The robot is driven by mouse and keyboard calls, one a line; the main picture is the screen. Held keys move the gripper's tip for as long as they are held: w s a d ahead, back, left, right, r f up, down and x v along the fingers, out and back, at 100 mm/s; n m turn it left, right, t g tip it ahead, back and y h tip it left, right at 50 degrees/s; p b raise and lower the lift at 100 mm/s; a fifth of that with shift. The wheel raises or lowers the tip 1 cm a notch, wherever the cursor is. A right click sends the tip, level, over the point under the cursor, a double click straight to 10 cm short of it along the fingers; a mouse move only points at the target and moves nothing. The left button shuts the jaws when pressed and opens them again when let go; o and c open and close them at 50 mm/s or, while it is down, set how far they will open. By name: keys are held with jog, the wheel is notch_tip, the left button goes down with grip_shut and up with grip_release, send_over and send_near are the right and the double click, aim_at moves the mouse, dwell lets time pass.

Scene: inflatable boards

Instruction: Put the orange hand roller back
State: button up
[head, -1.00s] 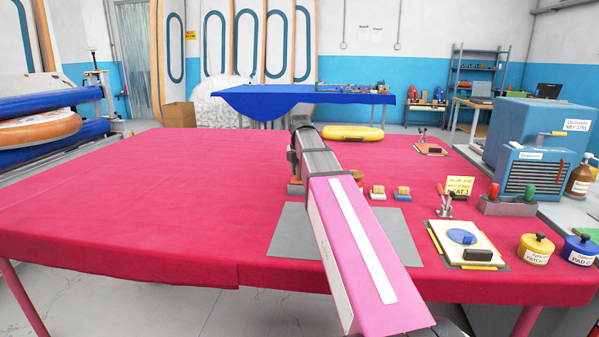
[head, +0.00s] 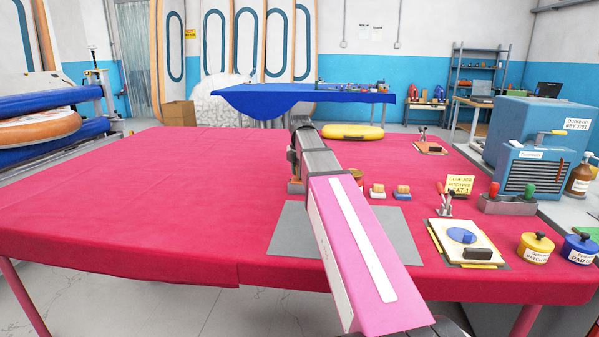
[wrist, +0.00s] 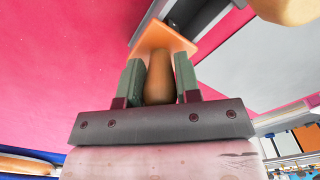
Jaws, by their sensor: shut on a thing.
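The orange hand roller (wrist: 160,80) shows in the wrist view as a rounded orange-brown handle with a flat orange piece above it. My gripper (wrist: 160,82) is shut on the handle, with one grey-green finger on either side. I cannot make out the roller's far end.
A grey mat (head: 295,235) lies under my arm. Two small wooden-topped blocks (head: 402,193) stand right of the arm. A cream board (head: 466,240), a yellow pot (head: 536,248) and a blue pot (head: 580,249) are at the front right. The red table's left side (head: 150,200) is clear.

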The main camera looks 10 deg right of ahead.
dwell(0.3)
jog(key=o, duration=1.4)
jog(key=shift+r, duration=0.15)
jog(key=shift+r, duration=2.85)
